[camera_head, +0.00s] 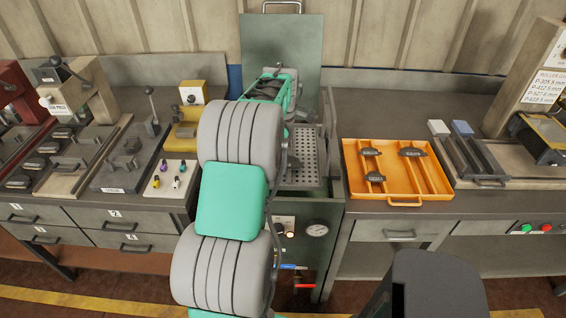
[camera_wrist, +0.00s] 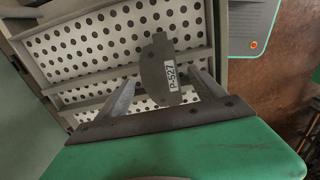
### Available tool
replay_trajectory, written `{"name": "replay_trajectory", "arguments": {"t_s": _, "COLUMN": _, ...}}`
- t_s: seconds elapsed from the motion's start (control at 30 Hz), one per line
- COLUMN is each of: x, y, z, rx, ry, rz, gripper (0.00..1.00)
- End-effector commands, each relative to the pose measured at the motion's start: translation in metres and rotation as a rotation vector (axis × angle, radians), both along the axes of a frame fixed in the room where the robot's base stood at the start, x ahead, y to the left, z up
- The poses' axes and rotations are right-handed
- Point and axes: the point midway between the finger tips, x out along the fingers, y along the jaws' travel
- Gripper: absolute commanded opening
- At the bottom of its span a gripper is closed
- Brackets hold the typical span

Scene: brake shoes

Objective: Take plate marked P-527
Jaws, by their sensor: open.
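The plate marked P-527 (camera_wrist: 158,68) is a dark, curved piece with a white label, in the wrist view. It is over the perforated tray (camera_wrist: 84,50); whether it touches the tray is hard to tell. My gripper (camera_wrist: 162,80) is open, with one finger on each side of the plate's lower part and visible room beside it. A dark strip with holes (camera_wrist: 150,122) crosses in front of the fingers' bases. In the head view, my arm reaches over the cabinet with the perforated tray (camera_head: 306,172) and hides the plate and most of the gripper.
An orange tray (camera_head: 428,182) to the right holds three dark labelled pieces. The cabinet's raised green lid (camera_head: 283,45) stands behind my arm. A white board (camera_head: 170,178) with small coloured items and a yellow device (camera_head: 187,130) are to the left.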

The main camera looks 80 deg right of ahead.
Motion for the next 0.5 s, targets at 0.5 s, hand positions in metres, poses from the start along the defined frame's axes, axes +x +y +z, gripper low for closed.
{"name": "replay_trajectory", "arguments": {"t_s": 0.5, "x": 0.0001, "y": 0.0001, "z": -0.0045, "rx": 0.0, "ry": 0.0, "rz": 0.0, "gripper": 0.78}}
